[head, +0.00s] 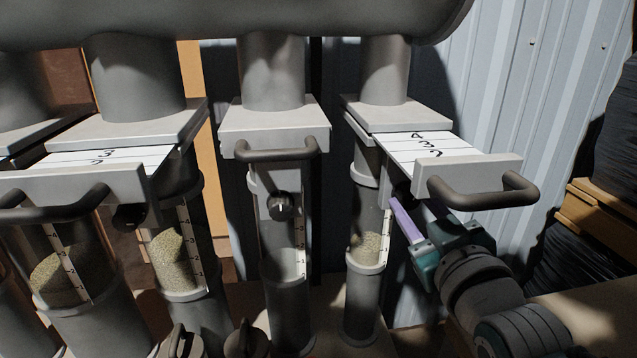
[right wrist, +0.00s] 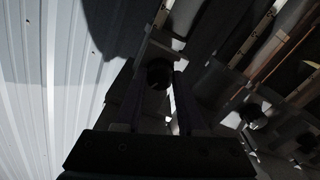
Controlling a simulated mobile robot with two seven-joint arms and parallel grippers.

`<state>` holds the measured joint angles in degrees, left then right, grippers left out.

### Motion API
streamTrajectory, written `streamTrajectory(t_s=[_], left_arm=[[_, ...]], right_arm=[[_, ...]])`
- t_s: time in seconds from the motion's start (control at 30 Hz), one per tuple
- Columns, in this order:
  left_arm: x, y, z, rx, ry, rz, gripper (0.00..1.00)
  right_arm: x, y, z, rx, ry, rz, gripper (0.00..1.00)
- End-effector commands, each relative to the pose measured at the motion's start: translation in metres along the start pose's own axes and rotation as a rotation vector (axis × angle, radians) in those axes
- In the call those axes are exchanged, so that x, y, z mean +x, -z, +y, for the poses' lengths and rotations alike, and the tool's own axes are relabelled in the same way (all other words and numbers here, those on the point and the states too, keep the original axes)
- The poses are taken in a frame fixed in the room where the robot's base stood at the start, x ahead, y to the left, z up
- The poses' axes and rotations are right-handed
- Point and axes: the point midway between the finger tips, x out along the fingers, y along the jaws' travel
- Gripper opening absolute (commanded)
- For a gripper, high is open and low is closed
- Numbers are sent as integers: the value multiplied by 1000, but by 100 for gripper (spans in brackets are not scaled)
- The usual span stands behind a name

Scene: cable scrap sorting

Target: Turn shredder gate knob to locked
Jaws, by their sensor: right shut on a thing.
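My right gripper (head: 398,200) reaches in from the lower right to just under the pulled-out slide of the rightmost gate (head: 468,182). In the right wrist view its two fingers (right wrist: 163,78) are shut on a dark round knob (right wrist: 160,72), one finger on each side. In the head view this knob is hidden by the fingers and the gate's front plate, so its turn angle cannot be told. Similar dark knobs show under the middle gate (head: 275,147) and the left gate (head: 75,190); the middle knob (head: 280,206) is clearest. My left gripper is not in view.
Clear tubes with scales hold grains below the gates, such as the right tube (head: 366,245). The rightmost gate's dark handle (head: 482,194) juts out just above my right gripper.

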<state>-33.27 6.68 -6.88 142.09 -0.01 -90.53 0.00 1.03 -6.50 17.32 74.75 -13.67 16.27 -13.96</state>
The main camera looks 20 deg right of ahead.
Motion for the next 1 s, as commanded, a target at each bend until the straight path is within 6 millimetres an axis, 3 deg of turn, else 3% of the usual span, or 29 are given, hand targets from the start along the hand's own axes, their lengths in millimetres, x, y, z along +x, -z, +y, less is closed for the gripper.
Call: streamTrajectory(t_s=[1.0], left_arm=[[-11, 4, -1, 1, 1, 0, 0]], right_arm=[[0, -2, -1, 933, 0, -6, 0]])
